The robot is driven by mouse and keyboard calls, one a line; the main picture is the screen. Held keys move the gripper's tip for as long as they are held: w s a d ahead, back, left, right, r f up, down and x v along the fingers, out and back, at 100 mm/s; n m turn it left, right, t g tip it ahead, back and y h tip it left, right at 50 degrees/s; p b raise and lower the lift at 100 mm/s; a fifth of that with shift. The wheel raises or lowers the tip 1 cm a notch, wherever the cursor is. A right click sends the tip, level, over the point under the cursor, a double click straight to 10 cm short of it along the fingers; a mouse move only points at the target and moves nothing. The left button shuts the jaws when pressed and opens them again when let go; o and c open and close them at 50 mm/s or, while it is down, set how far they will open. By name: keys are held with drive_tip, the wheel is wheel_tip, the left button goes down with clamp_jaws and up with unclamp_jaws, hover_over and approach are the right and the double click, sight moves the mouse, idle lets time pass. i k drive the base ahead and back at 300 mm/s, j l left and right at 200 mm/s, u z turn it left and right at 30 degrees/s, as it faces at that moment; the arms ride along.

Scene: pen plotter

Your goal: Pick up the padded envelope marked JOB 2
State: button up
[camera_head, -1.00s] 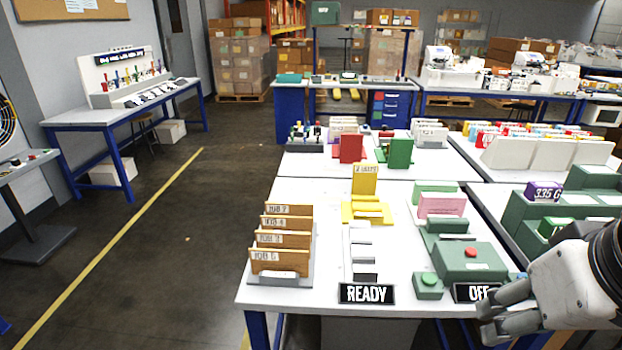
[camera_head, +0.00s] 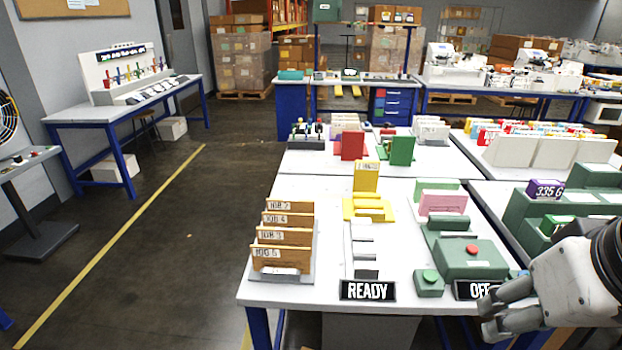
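Several brown padded envelopes stand upright, one behind another, in a grey rack (camera_head: 303,276) at the left of the near table. The rearmost bears a white label that seems to read JOB 2 (camera_head: 300,206); only its upper part shows above those in front. The labels before it look like JOB 4 (camera_head: 290,219), JOB 3 (camera_head: 270,235) and JOB 5 (camera_head: 282,256). My gripper (camera_head: 486,322) is at the lower right, by the table's front edge, well apart from the envelopes. Nothing shows in it; its finger gap is unclear from this angle.
Between rack and gripper are a READY sign (camera_head: 367,290), a pale slotted strip (camera_head: 363,250), a yellow stand (camera_head: 368,207), a green box with a red button (camera_head: 471,260) and an OFF sign (camera_head: 474,290). Open floor (camera_head: 170,250) lies left of the table (camera_head: 330,232).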

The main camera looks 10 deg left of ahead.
sight(273, 205)
drive_tip(key=i+j, duration=0.1)
drive_tip(key=i, duration=0.4)
drive_tip(key=i+j, duration=0.15)
drive_tip(key=i, duration=0.35)
drive_tip(key=i+j, duration=0.1)
drive_tip(key=i, duration=0.4)
